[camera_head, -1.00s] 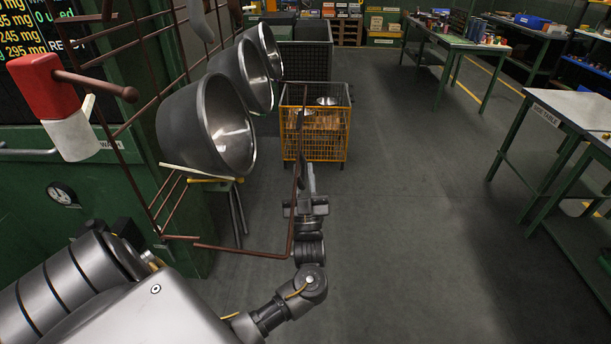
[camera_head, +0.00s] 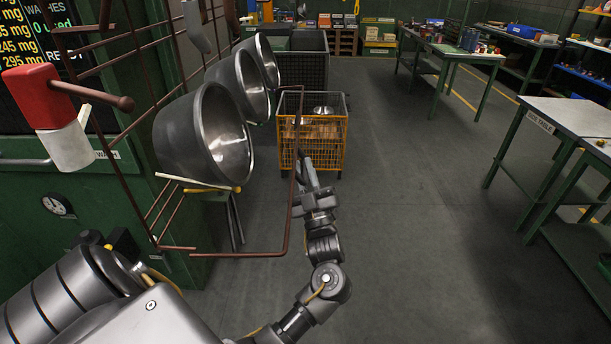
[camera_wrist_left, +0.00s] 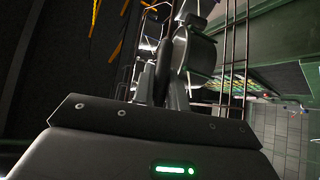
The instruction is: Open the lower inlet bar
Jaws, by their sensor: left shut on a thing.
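The lower inlet bar (camera_head: 243,254) is a thin red-brown rod bent at a corner. One stretch runs right from the lower end of the rack. The other rises from the corner and passes in front of the yellow cart. My left gripper (camera_head: 303,172) is at this rising stretch, to the right of the pots, and is shut on it. In the left wrist view its fingers (camera_wrist_left: 163,75) are close together around a dark rod-like part; the exact contact is hard to make out. My right gripper is not in view.
Several metal pots (camera_head: 205,135) hang in a row on the rod rack (camera_head: 125,120) at left. A red and white block (camera_head: 48,118) is near the rack. A yellow wire cart (camera_head: 335,130) stands behind the bar. Work tables (camera_head: 575,115) are at right. The middle floor is clear.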

